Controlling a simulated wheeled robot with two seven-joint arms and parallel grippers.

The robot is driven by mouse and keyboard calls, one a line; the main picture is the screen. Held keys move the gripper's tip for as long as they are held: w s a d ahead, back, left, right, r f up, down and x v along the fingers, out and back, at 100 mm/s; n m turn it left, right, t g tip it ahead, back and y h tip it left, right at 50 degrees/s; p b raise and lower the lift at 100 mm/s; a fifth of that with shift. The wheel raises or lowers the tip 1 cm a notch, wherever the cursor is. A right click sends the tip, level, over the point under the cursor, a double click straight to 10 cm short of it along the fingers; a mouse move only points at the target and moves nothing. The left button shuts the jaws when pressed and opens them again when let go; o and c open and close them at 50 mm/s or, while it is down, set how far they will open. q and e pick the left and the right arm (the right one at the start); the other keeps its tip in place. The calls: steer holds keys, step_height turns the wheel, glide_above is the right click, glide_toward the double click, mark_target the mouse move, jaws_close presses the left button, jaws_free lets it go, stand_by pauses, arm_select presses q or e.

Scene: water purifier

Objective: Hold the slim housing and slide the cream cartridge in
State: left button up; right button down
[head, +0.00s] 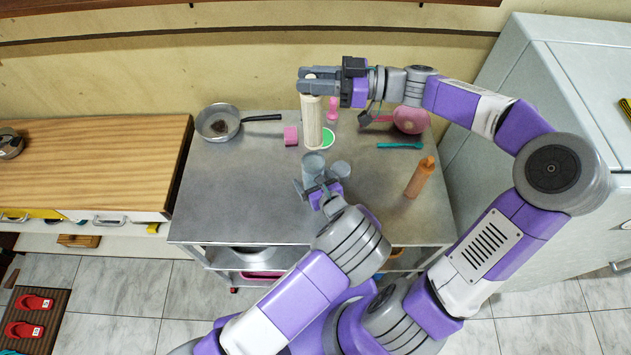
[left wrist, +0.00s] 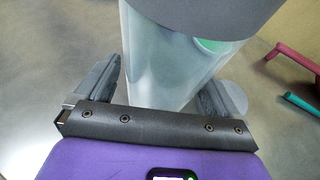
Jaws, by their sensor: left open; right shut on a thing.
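The cream cartridge (head: 312,125) is a pale upright cylinder, shut at its upper end in my right gripper (head: 312,80). It hangs at the back of the grey table, above and behind the slim housing in the head view. The slim housing (head: 313,161) is a pale translucent upright cylinder. My left gripper (head: 318,190) is open at the housing's near side. In the left wrist view, the housing (left wrist: 162,65) stands between the two open fingers (left wrist: 158,95), with a grey part across its upper end. I cannot tell whether the fingers touch it.
On the grey table (head: 240,200), a grey round piece (head: 341,168) lies right of the housing. The table's left front is clear.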

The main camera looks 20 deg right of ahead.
arm_select(q)
steer(key=c, duration=1.1)
steer(key=shift+c, duration=0.2)
